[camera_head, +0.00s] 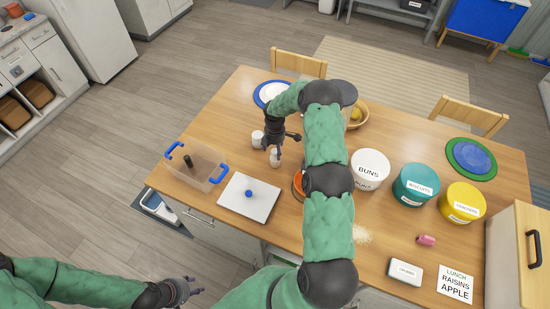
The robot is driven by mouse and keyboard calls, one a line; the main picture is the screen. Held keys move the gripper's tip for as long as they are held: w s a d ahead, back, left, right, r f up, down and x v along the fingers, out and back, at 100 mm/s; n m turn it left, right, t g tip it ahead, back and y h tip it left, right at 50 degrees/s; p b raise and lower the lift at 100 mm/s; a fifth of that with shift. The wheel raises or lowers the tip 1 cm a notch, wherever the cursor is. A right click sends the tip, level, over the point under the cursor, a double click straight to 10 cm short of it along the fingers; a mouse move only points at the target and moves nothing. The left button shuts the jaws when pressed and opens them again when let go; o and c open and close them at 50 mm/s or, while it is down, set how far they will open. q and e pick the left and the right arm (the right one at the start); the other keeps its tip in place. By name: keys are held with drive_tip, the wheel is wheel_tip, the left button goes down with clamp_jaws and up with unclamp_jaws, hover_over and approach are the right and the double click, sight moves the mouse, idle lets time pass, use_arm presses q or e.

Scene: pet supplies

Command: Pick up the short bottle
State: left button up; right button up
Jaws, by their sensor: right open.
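Two small white bottles stand close together on the wooden table: one (257,139) to the left of my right gripper, the other (274,159) just below its fingers. They look alike in size, so I cannot tell which is the short one. My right gripper (281,145) reaches over the table, open, with its dark fingers spread close to the nearer bottle. I cannot tell whether a finger touches it. My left gripper (190,287) hangs in front of the table at the lower left, away from the bottles; its finger state is unclear.
A clear bin with blue handles (207,177) and a white board with a blue knob (262,207) lie left and front. My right arm partly hides an orange bowl (298,186). White, teal and yellow tubs (369,163) stand right. A blue-rimmed plate (262,98) is behind.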

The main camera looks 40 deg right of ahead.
sight(275, 156)
drive_tip(key=shift+w+d+f, duration=0.1)
drive_tip(key=shift+d+f, duration=0.05)
drive_tip(key=shift+f, duration=0.45)
drive_tip(key=shift+f+p, duration=0.4)
drive_tip(key=shift+f, duration=0.15)
wheel_tip(275, 156, down, 3)
drive_tip(key=shift+r+p, duration=0.1)
drive_tip(key=shift+p, duration=0.35)
drive_tip(key=shift+f, duration=0.5)
drive_tip(key=shift+c, duration=0.2)
drive_tip(key=c, duration=1.3)
